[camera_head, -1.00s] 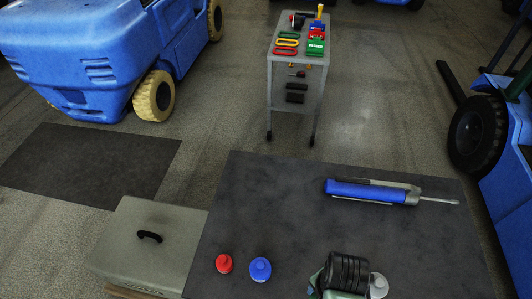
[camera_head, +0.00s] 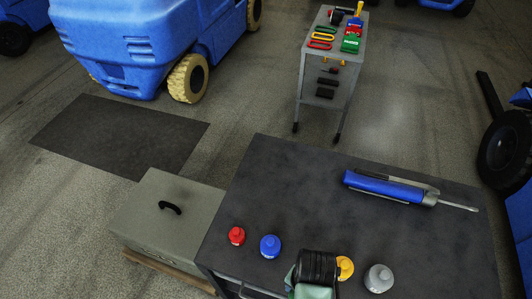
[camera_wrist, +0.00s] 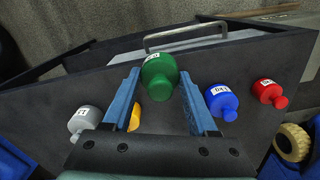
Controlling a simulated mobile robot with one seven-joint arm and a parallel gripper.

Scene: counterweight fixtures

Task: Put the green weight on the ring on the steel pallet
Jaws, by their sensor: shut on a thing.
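The green weight (camera_wrist: 158,75) sits between the two blue fingers of my gripper (camera_wrist: 160,84) in the wrist view, and the gripper is shut on it. It looks larger than the weights around it; I cannot tell whether it touches the table. In the head view my black wrist (camera_head: 317,267) hides it, over the near part of the dark table (camera_head: 300,190). No ring on a steel pallet can be made out in these frames.
Red (camera_head: 236,236) and blue (camera_head: 270,247) weights stand left of my wrist, yellow (camera_head: 345,268) and grey (camera_head: 380,279) ones right. A blue tool (camera_head: 390,188) lies behind. A grey box (camera_head: 165,215) is left; a trolley (camera_head: 330,85) stands beyond across open floor.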

